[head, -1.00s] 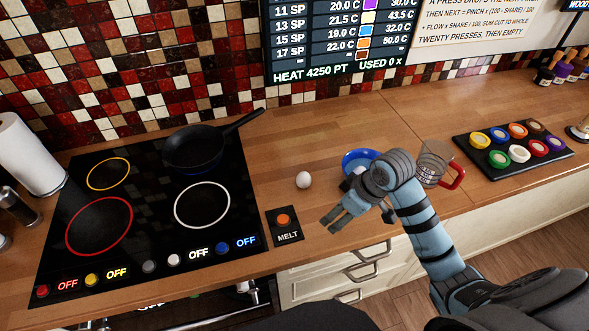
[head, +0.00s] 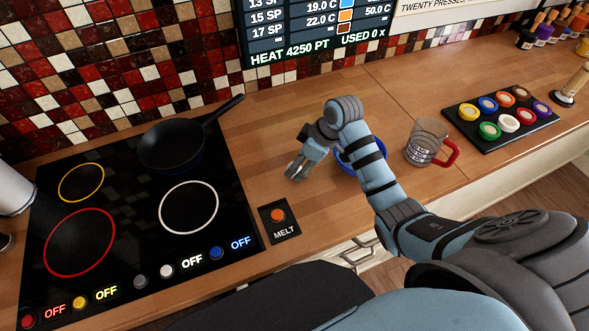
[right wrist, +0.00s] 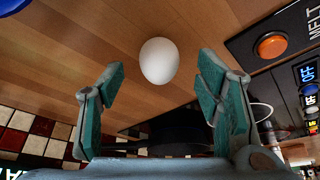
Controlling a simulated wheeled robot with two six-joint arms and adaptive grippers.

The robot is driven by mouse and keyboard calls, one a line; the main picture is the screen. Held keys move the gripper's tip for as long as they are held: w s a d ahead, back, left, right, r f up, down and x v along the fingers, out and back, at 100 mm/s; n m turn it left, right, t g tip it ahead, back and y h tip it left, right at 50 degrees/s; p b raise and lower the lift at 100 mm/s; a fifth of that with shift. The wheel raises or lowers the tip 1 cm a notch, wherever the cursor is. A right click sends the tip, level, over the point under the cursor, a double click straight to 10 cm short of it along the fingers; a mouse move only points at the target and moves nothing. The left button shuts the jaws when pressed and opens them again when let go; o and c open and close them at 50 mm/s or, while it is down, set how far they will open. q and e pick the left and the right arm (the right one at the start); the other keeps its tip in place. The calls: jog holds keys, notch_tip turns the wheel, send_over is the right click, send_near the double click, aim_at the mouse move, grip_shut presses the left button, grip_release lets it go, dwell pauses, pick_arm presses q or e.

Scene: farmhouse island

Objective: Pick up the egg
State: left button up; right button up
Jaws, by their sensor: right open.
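A white egg (right wrist: 159,61) lies on the wooden counter in the right wrist view. It is between and slightly beyond the two fingertips of my right gripper (right wrist: 161,72), with a gap on each side. In the head view my right gripper (head: 295,172) hangs over the counter between the hob and the blue bowl, and it hides the egg there. My right gripper is open and holds nothing. My left gripper is not in view.
The melt button (head: 278,216) sits left of and nearer than my right gripper. The black hob (head: 130,243) with a pan (head: 172,146) is at the left. A blue bowl (head: 345,166) is partly behind my arm. A measuring jug (head: 424,143) and a paint tray (head: 466,127) stand right.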

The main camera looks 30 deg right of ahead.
jog(key=x, duration=0.3)
jog(key=shift+w+f, duration=0.2)
jog(key=shift+w, duration=0.05)
jog(key=shift+f, duration=0.25)
jog(key=shift+s+r, duration=0.15)
jog(key=shift+c, duration=0.5)
jog(key=shift+s, duration=0.1)
jog(key=c, duration=1.2)
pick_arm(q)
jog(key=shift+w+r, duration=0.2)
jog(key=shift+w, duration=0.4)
pick_arm(e)
jog(key=shift+r, duration=0.1)
